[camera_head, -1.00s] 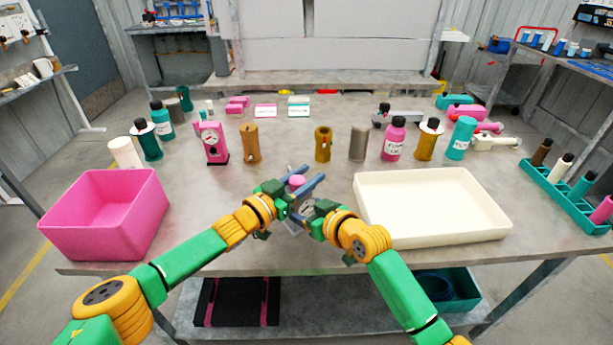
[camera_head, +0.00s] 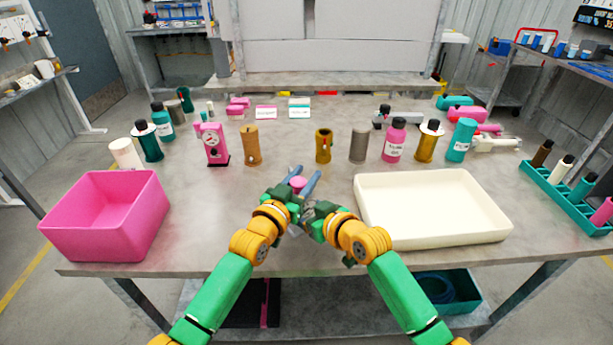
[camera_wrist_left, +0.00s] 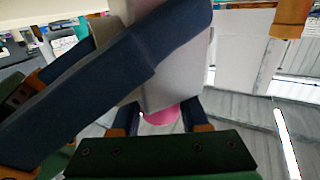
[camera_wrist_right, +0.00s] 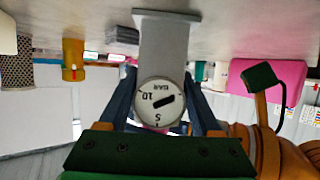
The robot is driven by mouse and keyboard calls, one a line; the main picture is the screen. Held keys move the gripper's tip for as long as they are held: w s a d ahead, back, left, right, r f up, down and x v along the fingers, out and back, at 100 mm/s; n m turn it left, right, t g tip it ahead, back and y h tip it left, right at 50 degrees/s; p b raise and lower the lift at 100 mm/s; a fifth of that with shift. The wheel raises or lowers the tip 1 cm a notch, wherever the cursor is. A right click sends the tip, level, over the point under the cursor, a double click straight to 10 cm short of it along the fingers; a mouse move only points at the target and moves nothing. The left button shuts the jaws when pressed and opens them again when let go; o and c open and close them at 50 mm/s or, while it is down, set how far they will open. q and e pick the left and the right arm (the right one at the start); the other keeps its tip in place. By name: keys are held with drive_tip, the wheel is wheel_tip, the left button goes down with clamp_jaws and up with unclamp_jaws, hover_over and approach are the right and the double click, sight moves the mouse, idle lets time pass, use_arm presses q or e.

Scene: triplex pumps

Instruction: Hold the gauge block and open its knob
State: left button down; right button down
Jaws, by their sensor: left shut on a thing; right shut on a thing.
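The gauge block is a grey block with a round white dial; it shows clearly in the right wrist view (camera_wrist_right: 165,45). My right gripper (camera_wrist_right: 158,100) is shut on it, one finger on each side of the dial. The round pink knob (camera_head: 297,183) sits on the block's top end. My left gripper (camera_head: 305,174) is shut around the knob, which shows between its fingers in the left wrist view (camera_wrist_left: 160,113). A dark right-gripper finger (camera_wrist_left: 110,80) crosses the block there. The block is held above the front of the table; the grippers mostly hide it in the head view.
A pink bin (camera_head: 102,225) stands at the left and a cream tray (camera_head: 435,238) at the right. Bottles and cylinders stand behind, with a pink gauge pump (camera_head: 213,143) at the left. A teal rack (camera_head: 545,190) lies at the right edge.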

use_arm(q)
drive_tip(key=shift+a, duration=0.1)
use_arm(e)
drive_tip(key=shift+a, duration=0.1)
use_arm(q)
drive_tip(key=shift+c, duration=2)
unclamp_jaws()
drive_tip(key=v, duration=1.2)
drive_tip(key=shift+f, duration=0.1)
use_arm(e)
unclamp_jaws()
